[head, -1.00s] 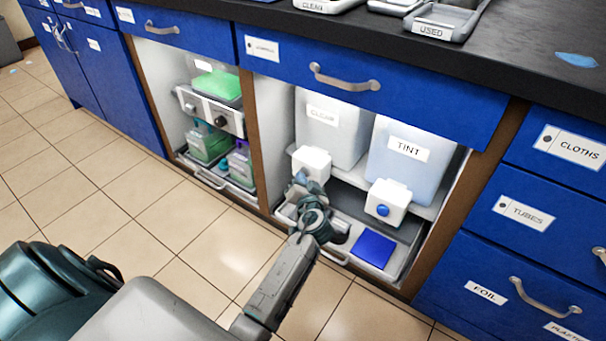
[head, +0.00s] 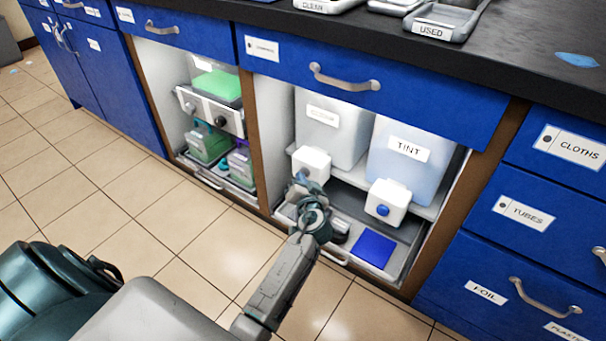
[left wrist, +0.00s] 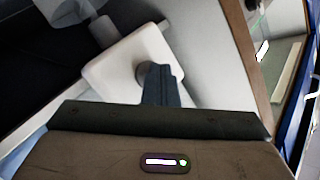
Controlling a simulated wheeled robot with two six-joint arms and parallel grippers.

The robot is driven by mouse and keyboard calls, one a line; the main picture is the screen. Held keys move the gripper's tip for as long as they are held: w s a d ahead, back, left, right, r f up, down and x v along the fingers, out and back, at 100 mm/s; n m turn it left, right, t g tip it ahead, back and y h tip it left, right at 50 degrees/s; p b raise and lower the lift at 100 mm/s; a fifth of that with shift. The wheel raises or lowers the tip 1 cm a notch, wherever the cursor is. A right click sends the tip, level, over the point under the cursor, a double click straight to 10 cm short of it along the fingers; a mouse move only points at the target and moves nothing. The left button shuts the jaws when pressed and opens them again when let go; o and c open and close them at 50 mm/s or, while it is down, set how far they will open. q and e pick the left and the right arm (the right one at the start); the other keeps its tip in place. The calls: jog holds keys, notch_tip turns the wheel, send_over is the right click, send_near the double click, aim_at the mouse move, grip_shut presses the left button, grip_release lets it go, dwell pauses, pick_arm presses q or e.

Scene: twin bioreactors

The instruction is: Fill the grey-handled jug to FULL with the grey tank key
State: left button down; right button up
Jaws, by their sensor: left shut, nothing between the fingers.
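The left tank (head: 330,128) stands on the cabinet shelf, with a white tap block (head: 312,161) at its lower front. The left wrist view shows this block (left wrist: 115,72) with a round grey key (left wrist: 141,74) on its face. My left gripper (head: 304,178) is shut and empty, its fingertips (left wrist: 152,70) at the key; I cannot tell whether they touch it. A grey spout (left wrist: 104,31) leads from the block to a pale rounded shape (left wrist: 66,9), possibly the jug. My gripper and arm hide most of the space below this tap in the head view.
The TINT tank (head: 410,165) stands to the right, its white tap bearing a blue key (head: 383,210). Below, a grey tray (head: 398,262) holds a blue pad (head: 373,248). A wooden divider (head: 258,150) separates the left compartment. The floor in front is clear.

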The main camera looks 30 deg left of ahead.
dwell(0.5)
pick_arm(q)
jog(key=shift+s, duration=0.1)
jog(key=shift+s+a, duration=0.1)
jog(key=shift+s, duration=0.7)
jog(key=s, duration=0.5)
jog(key=shift+a+p, duration=0.15)
jog(key=shift+p, duration=0.25)
